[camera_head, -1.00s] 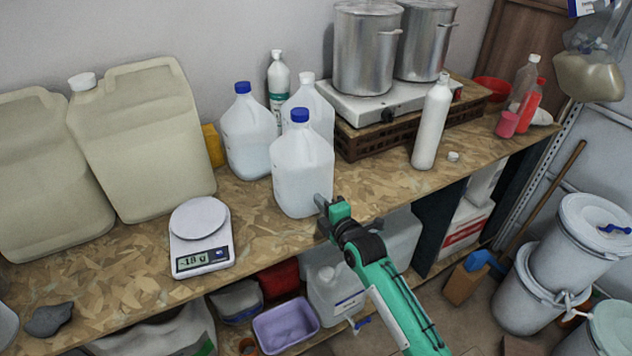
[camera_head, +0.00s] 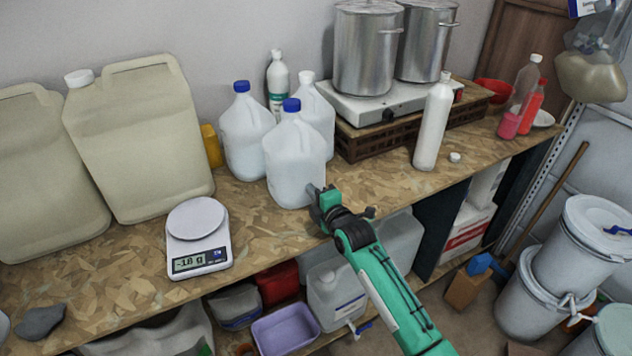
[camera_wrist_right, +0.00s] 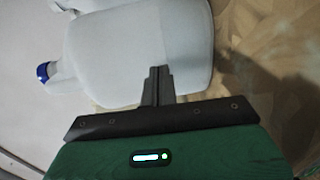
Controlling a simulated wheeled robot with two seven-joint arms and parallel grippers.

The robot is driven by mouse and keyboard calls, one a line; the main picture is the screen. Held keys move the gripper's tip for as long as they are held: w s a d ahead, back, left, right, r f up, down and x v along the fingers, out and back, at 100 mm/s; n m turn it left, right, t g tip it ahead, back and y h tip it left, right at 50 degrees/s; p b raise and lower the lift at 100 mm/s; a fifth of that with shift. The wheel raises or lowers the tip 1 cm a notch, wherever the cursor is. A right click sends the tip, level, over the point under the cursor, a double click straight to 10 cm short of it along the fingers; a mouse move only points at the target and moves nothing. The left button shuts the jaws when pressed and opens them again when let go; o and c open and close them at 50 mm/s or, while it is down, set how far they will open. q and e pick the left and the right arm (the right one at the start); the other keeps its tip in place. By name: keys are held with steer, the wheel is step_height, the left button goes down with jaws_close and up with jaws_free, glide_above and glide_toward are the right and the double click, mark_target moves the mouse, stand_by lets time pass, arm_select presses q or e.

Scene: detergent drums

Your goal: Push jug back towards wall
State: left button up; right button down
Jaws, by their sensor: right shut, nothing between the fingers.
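The jug (camera_head: 294,163) is a translucent white plastic jug with a blue cap, standing upright near the middle of the wooden worktop (camera_head: 130,278). Two similar jugs stand behind it, one with a blue cap (camera_head: 246,140) and one with a white cap (camera_head: 318,115). My right gripper (camera_head: 314,193) is shut and empty, with its fingertips at the jug's lower right side. In the right wrist view the jug (camera_wrist_right: 140,50) fills the upper part, and the shut fingers (camera_wrist_right: 158,82) appear to touch its side. My left gripper is not in view.
A scale (camera_head: 197,240) stands to the left, beside large beige canisters (camera_head: 145,140). A stove (camera_head: 375,110) with steel pots (camera_head: 363,50) is behind right. A white bottle (camera_head: 432,125) stands right. The wall (camera_head: 190,30) closes the back.

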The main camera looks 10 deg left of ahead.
steer(key=shift+p+v, duration=0.7)
steer(key=shift+v, duration=0.2)
steer(key=shift+s+d+f+p, duration=0.1)
steer(key=shift+s+d+p, duration=0.2)
steer(key=shift+s+d, duration=0.15)
